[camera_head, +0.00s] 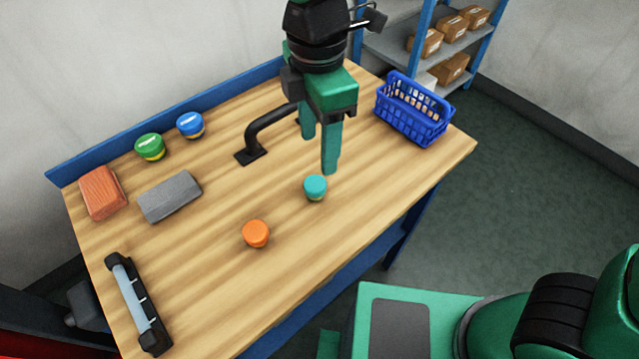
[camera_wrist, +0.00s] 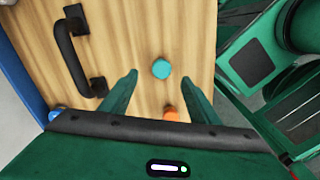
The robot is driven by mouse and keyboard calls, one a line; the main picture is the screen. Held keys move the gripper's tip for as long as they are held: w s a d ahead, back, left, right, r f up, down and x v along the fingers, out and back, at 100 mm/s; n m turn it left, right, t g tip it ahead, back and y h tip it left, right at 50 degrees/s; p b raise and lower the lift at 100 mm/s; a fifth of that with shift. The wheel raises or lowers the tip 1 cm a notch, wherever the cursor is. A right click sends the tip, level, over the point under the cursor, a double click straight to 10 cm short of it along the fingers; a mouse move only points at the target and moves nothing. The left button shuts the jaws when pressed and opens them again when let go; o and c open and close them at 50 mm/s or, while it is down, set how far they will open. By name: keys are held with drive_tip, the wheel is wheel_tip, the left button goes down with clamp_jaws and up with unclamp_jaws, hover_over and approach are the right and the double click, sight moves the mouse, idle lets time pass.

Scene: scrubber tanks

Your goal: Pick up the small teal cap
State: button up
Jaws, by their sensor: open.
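The small teal cap (camera_head: 315,187) stands on the wooden table, near its front edge in the head view. It also shows in the wrist view (camera_wrist: 161,69), ahead of and between the fingertips. My gripper (camera_head: 319,153) is open and empty above the table, a little behind and above the cap. In the wrist view its two fingers (camera_wrist: 162,82) are spread apart, and neither appears to touch the cap. An orange cap (camera_head: 256,233) stands to the left and front of the teal one, and it shows partly in the wrist view (camera_wrist: 171,114).
A black handle (camera_head: 266,133) rises from the table left of my gripper. A blue basket (camera_head: 413,110) stands at the right. The wood around the teal cap is clear.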

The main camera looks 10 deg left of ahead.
sight(315, 183)
drive_tip(key=shift+n, duration=0.3)
drive_tip(key=f, duration=1.1)
drive_tip(key=shift+s+a, duration=0.25)
drive_tip(key=shift+s, duration=0.15)
drive_tip(key=shift+r, duration=0.1)
drive_tip(key=c, duration=1.1)
